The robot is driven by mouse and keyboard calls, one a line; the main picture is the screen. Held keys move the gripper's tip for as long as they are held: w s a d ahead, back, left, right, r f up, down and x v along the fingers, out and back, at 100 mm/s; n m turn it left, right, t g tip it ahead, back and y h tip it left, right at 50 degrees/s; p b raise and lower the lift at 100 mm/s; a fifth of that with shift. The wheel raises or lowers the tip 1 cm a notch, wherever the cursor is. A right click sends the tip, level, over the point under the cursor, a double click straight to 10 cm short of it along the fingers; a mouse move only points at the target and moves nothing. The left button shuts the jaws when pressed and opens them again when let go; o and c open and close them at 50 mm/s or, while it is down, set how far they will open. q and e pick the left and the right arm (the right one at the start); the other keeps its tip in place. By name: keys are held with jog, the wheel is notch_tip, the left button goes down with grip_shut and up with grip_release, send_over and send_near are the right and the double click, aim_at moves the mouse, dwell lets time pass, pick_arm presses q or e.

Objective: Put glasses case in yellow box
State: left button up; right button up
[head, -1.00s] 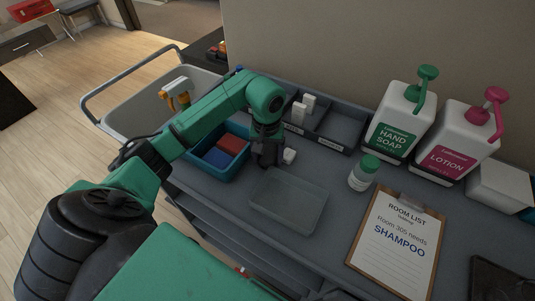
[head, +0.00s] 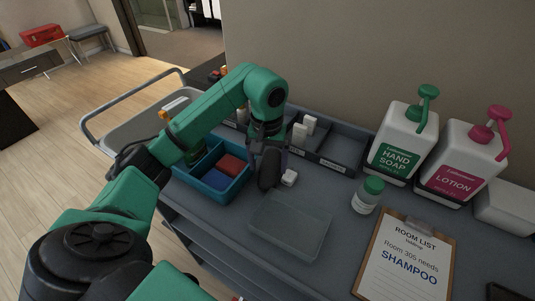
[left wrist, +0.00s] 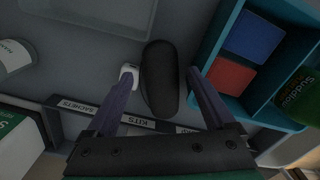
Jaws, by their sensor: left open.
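The glasses case (head: 269,168) is a dark, rounded oblong on the grey cart top, beside the teal bin. In the left wrist view the case (left wrist: 160,80) lies between the two fingers of my open left gripper (left wrist: 160,76), with a gap on each side. In the head view my left gripper (head: 267,155) is over the case and hides part of it. I see no yellow box in these frames. My right gripper is out of view.
A small white item (head: 289,177) sits close by the case and one finger. The teal bin (head: 222,197) holds blue and red items. A compartment organizer (head: 340,148) stands behind.

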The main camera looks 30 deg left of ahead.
aim_at(272, 155)
pick_arm(q)
notch_tip(272, 155, up, 5)
jog(key=shift+r+p, duration=0.1)
jog(key=shift+p, duration=0.35)
jog(key=shift+o, duration=0.2)
jog(key=shift+r, duration=0.25)
jog(key=w+a+f+t, duration=0.1)
jog(key=w+f, duration=0.1)
jog(key=f, duration=0.2)
jog(key=w+a+f+t+y+p, duration=0.1)
jog(key=w+f, duration=0.2)
jog(key=f, duration=0.1)
jog(key=w+a+f+t+y, duration=0.1)
jog(key=w+f+t, duration=0.1)
jog(key=w+f, duration=0.1)
jog(key=shift+a+f, duration=0.15)
jog(key=shift+f, duration=0.4)
jog(key=shift+w+f, duration=0.15)
jog(key=c, duration=1.3)
